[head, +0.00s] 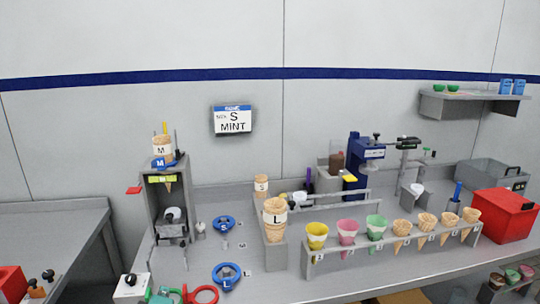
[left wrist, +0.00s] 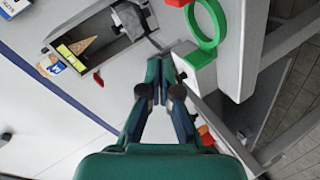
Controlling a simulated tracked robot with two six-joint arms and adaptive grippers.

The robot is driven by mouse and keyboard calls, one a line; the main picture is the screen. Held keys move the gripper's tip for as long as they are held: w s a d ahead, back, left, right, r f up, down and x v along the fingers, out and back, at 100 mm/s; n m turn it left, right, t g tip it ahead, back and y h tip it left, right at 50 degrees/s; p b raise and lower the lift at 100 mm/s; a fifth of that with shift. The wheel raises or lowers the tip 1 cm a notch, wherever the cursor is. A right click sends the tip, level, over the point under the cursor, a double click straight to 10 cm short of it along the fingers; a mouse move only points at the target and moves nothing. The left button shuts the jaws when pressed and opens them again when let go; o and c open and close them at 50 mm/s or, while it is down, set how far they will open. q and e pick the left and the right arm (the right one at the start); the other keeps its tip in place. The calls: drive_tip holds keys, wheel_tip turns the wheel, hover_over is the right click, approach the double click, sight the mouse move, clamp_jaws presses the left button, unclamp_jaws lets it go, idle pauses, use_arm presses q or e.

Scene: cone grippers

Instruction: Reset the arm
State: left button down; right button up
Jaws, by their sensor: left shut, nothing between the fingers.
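My left gripper (left wrist: 155,72) shows in the left wrist view, with dark teal fingers drawn together and nothing between them. It appears in front of the wall and the bench equipment, touching nothing that I can make out. A green ring (left wrist: 218,30) and a white box (left wrist: 203,76) lie just right of the fingertips in that view. The grey cone stand (left wrist: 118,49) with a yellow label is to their upper left. I cannot clearly make out the left gripper in the head view. My right gripper is in neither view.
In the head view, a grey stand (head: 150,215) holds a cone marked M (head: 162,148). A rack (head: 340,259) carries several coloured and plain cones. A red box (head: 503,217) stands at the right. Blue rings (head: 224,222) and a red ring (head: 206,290) lie on the bench.

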use_arm(q)
drive_tip(key=s+d+f+m+g+h, duration=0.25)
drive_tip(key=s+d+f+m, duration=0.2)
drive_tip(key=f, duration=0.55)
drive_tip(key=s+d+f+m+g+h, duration=0.25)
drive_tip(key=s+f, duration=0.35)
drive_tip(key=f, duration=0.4)
drive_tip(key=s+d+f+m+g+h, duration=0.1)
drive_tip(key=s+d+f+m+g, duration=0.1)
drive_tip(key=s, duration=0.4)
drive_tip(key=s+d+f+m+g+h, duration=0.1)
drive_tip(key=s+d+f+m+g, duration=0.1)
drive_tip(key=s+f, duration=0.3)
drive_tip(key=s+d+f+m+g+b, duration=0.1)
drive_tip(key=s+d+f+m+g, duration=0.1)
drive_tip(key=s, duration=0.6)
drive_tip(key=shift+d+f+m+g+h, duration=0.4)
drive_tip(key=shift+f+g, duration=0.2)
drive_tip(key=shift+f, duration=0.15)
drive_tip(key=shift+s, duration=0.1)
